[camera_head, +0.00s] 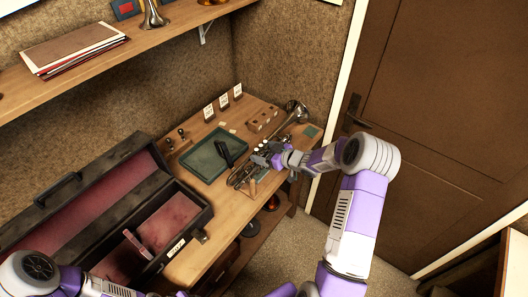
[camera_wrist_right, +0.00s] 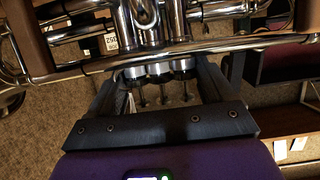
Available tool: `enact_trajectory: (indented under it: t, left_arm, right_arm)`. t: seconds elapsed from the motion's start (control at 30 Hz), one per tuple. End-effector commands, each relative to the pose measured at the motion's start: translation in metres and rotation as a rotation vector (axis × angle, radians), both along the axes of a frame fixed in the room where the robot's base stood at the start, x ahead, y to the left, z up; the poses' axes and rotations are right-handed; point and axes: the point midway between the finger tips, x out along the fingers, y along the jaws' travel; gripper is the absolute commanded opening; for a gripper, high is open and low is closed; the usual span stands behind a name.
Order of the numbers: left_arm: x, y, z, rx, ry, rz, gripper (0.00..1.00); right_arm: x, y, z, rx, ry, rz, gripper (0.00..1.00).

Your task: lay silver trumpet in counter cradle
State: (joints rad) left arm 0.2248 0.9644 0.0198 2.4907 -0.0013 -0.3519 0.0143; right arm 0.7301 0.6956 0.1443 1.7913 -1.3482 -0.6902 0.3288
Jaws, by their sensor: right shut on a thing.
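The silver trumpet (camera_head: 298,112) is at the right end of the wooden counter, its bell pointing to the back right. My right gripper (camera_head: 266,158) is shut on its middle. In the right wrist view, the fingers (camera_wrist_right: 158,78) are on either side of the valve block, and the trumpet's tubing (camera_wrist_right: 190,48) runs across the picture. A wooden upright (camera_head: 252,187), seemingly part of the counter cradle, stands beneath the trumpet near the counter's front edge. Brown uprights (camera_wrist_right: 28,40) flank the trumpet in the wrist view; whether it rests on them I cannot tell. My left gripper is out of view.
A green tray (camera_head: 205,165) with a dark tool lies left of the trumpet. A wooden block (camera_head: 262,120) and small white cards (camera_head: 223,102) stand behind. An open black case (camera_head: 100,205) with red lining fills the left. A shelf (camera_head: 170,22) hangs above.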

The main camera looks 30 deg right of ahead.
Motion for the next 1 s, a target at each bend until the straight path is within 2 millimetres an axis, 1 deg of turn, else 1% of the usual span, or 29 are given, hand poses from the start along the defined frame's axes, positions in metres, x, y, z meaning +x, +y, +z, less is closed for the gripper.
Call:
enact_trajectory:
  t: [0.03,0.17,0.97,1.0]
  left_arm:
    - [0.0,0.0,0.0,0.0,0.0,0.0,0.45]
    - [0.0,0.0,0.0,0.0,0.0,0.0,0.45]
    - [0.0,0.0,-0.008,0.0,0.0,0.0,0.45]
    - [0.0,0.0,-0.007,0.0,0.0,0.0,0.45]
  right_arm:
    - [0.002,0.0,0.003,-0.002,-0.008,0.002,0.15]
    - [0.001,0.0,0.003,-0.002,-0.008,0.002,0.15]
    - [0.001,0.0,-0.007,-0.001,-0.008,0.002,0.15]
    - [0.001,0.0,-0.007,-0.001,-0.008,0.002,0.86]
